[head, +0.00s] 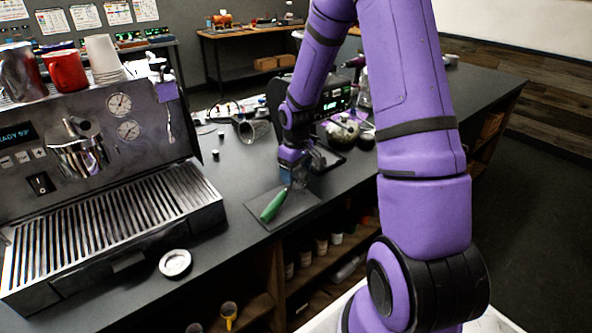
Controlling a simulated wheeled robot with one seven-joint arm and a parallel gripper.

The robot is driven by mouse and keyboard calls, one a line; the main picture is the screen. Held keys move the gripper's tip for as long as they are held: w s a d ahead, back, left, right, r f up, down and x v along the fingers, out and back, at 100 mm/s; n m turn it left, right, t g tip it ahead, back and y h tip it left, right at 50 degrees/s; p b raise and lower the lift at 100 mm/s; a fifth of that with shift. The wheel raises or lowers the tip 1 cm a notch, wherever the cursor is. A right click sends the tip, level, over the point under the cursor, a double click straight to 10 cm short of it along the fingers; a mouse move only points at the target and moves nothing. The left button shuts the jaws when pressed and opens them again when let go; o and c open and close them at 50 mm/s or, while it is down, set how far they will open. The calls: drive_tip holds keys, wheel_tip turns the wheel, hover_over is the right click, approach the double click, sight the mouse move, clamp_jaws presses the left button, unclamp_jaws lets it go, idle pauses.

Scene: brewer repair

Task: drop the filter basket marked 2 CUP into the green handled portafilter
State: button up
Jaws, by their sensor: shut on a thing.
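The green handled portafilter (273,205) lies on a dark square mat (297,209) near the counter's front edge. Its green handle points toward the front left, and its head end is mostly hidden at my gripper. My gripper (297,178) points down at the far end of the handle, over the mat. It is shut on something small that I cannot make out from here. I cannot read a 2 CUP mark anywhere, and no filter basket can be clearly told apart.
An espresso machine (95,160) with a slatted drip tray stands at the left. A small round pale dish (175,263) lies in front of it. A dark device with a green display (336,102) stands behind my gripper. The counter between machine and mat is mostly clear.

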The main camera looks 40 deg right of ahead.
drive_tip(key=shift+f, duration=0.1)
idle(0.3)
drive_tip(key=o, duration=0.9)
drive_tip(key=shift+r, duration=3.5)
